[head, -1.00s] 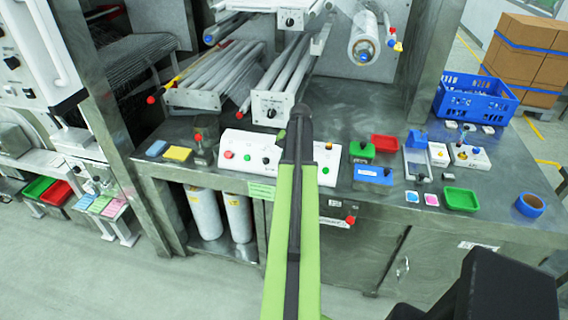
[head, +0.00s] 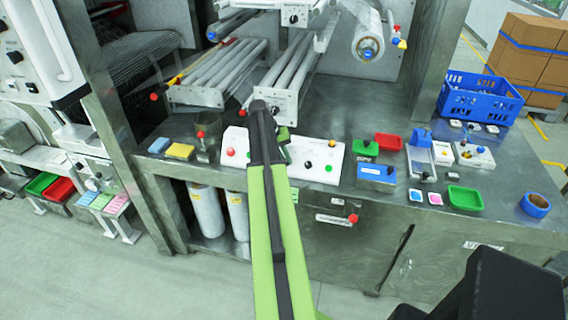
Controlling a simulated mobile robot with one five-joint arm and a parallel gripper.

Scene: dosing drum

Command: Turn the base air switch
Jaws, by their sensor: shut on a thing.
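A white control panel (head: 322,152) stands on the steel bench, with a red button (head: 231,152) at its left, a black knob (head: 308,166) and a green button (head: 328,168) at its right. My arm crosses in front of the panel and hides its middle. My gripper (head: 282,137) is at the dark end of the arm, over the panel's upper middle. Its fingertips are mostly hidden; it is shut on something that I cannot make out. I cannot read which panel control is the base air switch.
Rollers on a white bracket (head: 290,103) hang close above my arm's end. A blue box (head: 376,173), green tray (head: 465,198) and blue crate (head: 480,98) stand to the right. A yellow block (head: 180,151) and a metal cup (head: 206,148) stand to the left.

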